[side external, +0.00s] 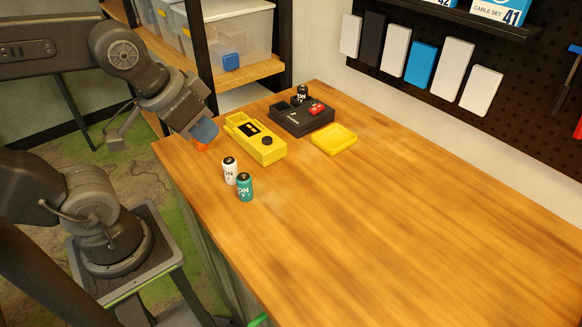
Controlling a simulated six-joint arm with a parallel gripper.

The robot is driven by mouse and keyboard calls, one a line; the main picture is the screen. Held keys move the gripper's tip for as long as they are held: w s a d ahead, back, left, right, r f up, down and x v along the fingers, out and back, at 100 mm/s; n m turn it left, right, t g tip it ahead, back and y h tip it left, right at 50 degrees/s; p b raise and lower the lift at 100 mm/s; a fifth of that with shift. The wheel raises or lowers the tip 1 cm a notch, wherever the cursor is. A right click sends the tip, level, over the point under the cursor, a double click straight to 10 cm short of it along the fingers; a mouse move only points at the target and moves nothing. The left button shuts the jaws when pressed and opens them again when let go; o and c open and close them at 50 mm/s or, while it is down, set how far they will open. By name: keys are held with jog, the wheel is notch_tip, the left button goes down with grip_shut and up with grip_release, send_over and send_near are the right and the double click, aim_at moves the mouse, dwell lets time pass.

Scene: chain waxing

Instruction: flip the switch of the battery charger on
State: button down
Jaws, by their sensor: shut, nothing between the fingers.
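A black box with a red switch (316,107), which looks like the battery charger (291,123), sits toward the back of the wooden table. Whether the switch is on or off is too small to tell. A dark battery (302,92) stands at the charger's back edge; I cannot tell whether it is in a slot. My gripper (206,132) is shut and empty over the table's left edge, pointing down. It is left of the charger, with a yellow device between them.
The yellow device (267,155) has a dark display and black knob. A yellow tray (335,138) lies right of the charger. A white battery (229,172) and a teal battery (245,189) stand in front. An orange object (201,146) is partly hidden below my gripper. The table's right side is clear.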

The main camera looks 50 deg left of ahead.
jog(key=shift+w+r, duration=0.1)
jog(key=w+a+r+g, duration=0.1)
jog(key=w+a+r, duration=0.1)
jog(key=w+r, duration=0.5)
jog(key=g, duration=0.3)
send_over(321, 105)
jog(key=s, duration=0.3)
notch_tip(321, 105, down, 6)
jog(key=shift+r, duration=0.2)
jog(key=shift+f, duration=0.1)
jog(key=f, duration=0.4)
jog(key=w+f, duration=0.1)
jog(key=f, duration=0.4)
jog(key=w+f, duration=0.1)
jog(key=f, duration=0.3)
jog(key=shift+w+f, duration=0.15)
jog(key=shift+w, duration=0.05)
jog(key=shift+f, duration=0.15)
